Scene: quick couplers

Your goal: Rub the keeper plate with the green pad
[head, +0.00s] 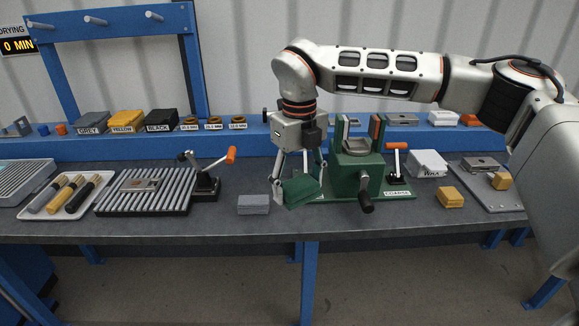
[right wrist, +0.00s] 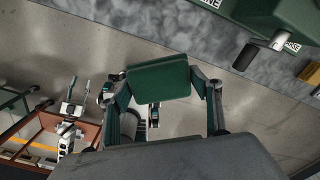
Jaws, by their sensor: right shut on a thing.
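My right gripper (head: 298,186) is shut on the green pad (head: 302,192) and holds it tilted near the front edge of the bench, left of the green vise. The right wrist view shows the pad (right wrist: 158,81) between the two fingers. A flat metal plate (head: 141,185) lies on the ribbed rack at left, and another metal plate (head: 480,163) lies on the grey board at right. I cannot tell which is the keeper plate. The pad is apart from both.
The green vise (head: 357,175) with its crank handle stands just right of the pad. A grey block (head: 253,204) lies to the left. A lever clamp (head: 206,182) stands beside the ribbed rack (head: 120,205). A white wax block (head: 429,163) and a yellow block (head: 449,197) lie at right.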

